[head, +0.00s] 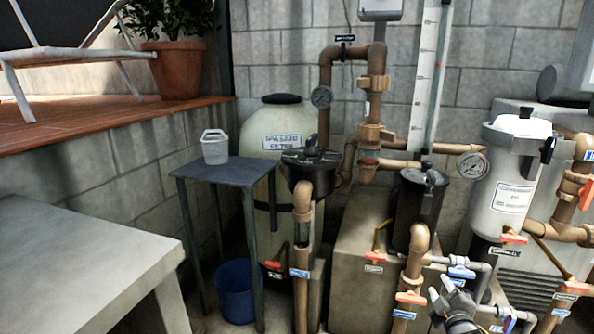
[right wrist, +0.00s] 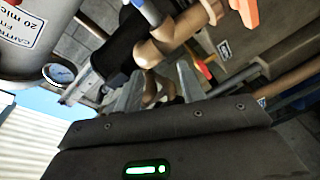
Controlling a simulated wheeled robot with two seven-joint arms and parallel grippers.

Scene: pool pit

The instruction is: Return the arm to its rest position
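My right gripper (head: 452,288) is low at the right of the head view, pointing up and away among the pipes. It is in front of a blue valve handle (head: 461,273) and to the right of an orange valve handle (head: 410,297); I cannot tell whether it touches any pipe. In the right wrist view its two grey fingers (right wrist: 156,88) stand apart, with brown pipe seen between and beyond them. Nothing is clearly held. My left gripper is not in view.
A white cartridge filter (head: 510,180), a dark pump strainer (head: 418,212) and brown pipes crowd the right side. A small grey table (head: 235,172) with a white bucket (head: 215,148) and a pale bench (head: 70,250) stand left. A blue bucket (head: 235,290) sits under the table.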

